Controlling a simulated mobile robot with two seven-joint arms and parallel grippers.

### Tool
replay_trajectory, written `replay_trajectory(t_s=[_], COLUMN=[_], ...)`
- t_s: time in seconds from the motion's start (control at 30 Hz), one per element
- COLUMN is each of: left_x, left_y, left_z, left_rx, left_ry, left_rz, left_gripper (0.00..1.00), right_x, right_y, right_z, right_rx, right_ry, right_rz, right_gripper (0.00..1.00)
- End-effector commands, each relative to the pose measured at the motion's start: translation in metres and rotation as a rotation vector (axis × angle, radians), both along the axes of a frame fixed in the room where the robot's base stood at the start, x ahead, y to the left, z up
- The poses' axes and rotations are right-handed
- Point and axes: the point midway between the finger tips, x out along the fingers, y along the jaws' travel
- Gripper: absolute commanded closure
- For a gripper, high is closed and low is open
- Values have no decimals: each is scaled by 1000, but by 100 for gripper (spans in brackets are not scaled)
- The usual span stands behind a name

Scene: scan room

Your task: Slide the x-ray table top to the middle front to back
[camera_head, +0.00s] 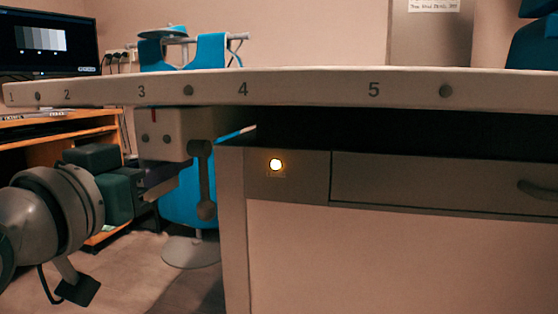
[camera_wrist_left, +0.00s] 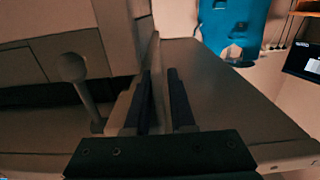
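The x-ray table top (camera_head: 300,88) is a pale slab spanning the head view, its edge marked 1 to 5 from left to right. Under it a bolted block (camera_head: 166,127) carries a short red line, slightly right of the 3. A grey lever (camera_head: 204,175) with a rounded end hangs down beside the block; it also shows in the wrist view (camera_wrist_left: 76,72). My left gripper (camera_head: 162,183) is below the block, left of the lever, fingertips partly hidden. In the wrist view its dark fingers (camera_wrist_left: 161,75) stand apart, with a gap between them. My right gripper is out of view.
The table base (camera_head: 285,235) stands under the top, with a lit round lamp (camera_head: 275,165) on its front. A blue chair (camera_head: 188,205) is behind the gripper. A wooden desk (camera_head: 105,118) and monitor (camera_head: 45,42) stand at the left. Some floor shows between.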

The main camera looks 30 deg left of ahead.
Motion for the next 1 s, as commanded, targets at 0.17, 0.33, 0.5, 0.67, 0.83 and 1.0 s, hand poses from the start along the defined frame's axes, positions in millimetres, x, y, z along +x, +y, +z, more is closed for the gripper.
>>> replay_trajectory(t_s=[0.17, 0.33, 0.5, 0.67, 0.83, 1.0], left_x=[-16, -45, -72, -88, -95, -95], left_y=[-4, -11, -17, -21, -23, -23], left_z=[1, 1, 1, 0, 0, 0], left_rx=[-2, -3, -3, -1, -1, -1], left_ry=[4, 7, 7, 6, 2, 1], left_rz=[0, 0, 1, 0, 0, 0], left_gripper=[78, 78, 78, 78, 78, 78], right_x=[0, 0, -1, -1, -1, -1], right_y=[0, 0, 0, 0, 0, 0], right_z=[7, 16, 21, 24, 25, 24], right_rx=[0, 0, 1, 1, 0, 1], right_ry=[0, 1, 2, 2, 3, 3], right_rz=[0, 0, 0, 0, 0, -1], right_gripper=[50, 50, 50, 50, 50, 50])
